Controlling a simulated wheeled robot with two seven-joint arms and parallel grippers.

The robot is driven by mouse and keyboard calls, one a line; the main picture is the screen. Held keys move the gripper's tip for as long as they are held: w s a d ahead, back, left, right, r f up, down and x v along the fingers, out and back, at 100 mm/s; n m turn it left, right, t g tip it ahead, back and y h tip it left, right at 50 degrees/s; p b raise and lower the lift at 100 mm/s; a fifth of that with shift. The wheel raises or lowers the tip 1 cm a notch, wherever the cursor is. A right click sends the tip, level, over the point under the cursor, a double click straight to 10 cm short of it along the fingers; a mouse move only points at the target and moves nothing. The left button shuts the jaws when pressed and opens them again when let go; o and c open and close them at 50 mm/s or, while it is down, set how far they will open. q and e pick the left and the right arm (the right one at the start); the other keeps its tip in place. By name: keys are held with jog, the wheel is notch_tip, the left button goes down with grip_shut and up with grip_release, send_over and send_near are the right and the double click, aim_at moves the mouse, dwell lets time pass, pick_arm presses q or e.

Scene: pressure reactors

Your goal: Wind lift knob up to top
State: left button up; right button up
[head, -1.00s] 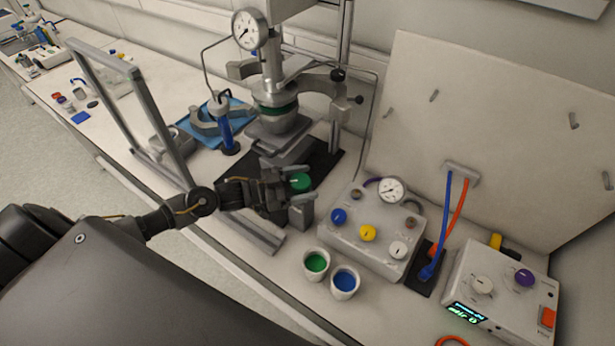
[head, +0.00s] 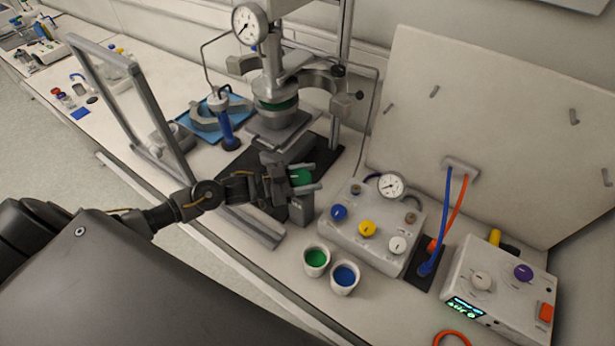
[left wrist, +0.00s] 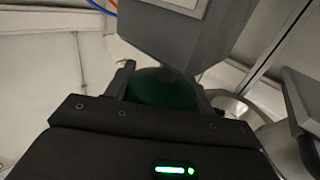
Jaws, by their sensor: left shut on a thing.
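The green lift knob (head: 301,177) is on the front of the grey lift block (head: 301,210), beside the dark base of the reactor stand. My left gripper (head: 306,178) is shut on the knob, with one finger on each side of it. In the left wrist view the knob (left wrist: 162,90) shows as a dark green round face between the fingers, partly hidden by the gripper body. The lift's flat grey platform (head: 285,132) is under the reactor vessel (head: 277,112); I cannot tell whether they touch. My right gripper is not in view.
A control box (head: 365,232) with coloured knobs stands right of the lift. A grey frame (head: 135,100) rises behind my left forearm. A blue tray (head: 190,125) lies at the back left.

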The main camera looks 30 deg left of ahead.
pick_arm(q)
jog(key=shift+f+m+g+h+b, duration=0.15)
jog(key=shift+m+g+h+b, duration=0.25)
jog(key=shift+g+b, duration=0.15)
jog(key=m+g+h+b, duration=0.1)
jog(key=m+g+b, duration=0.1)
jog(key=g+b, duration=0.1)
jog(key=m+g+h+b, duration=0.1)
jog(key=m+g+b, duration=0.1)
jog(key=b, duration=0.3)
jog(key=s+m+g+h+b, duration=0.1)
jog(key=m+g+b, duration=0.1)
jog(key=g+b, duration=0.2)
jog(key=shift+d+m, duration=0.2)
jog(key=shift+m, duration=0.1)
jog(key=shift+s+g+b, duration=0.1)
jog(key=shift+g+b, duration=0.45)
jog(key=shift+m, duration=0.3)
jog(key=shift+r, duration=0.2)
jog(key=o, duration=1)
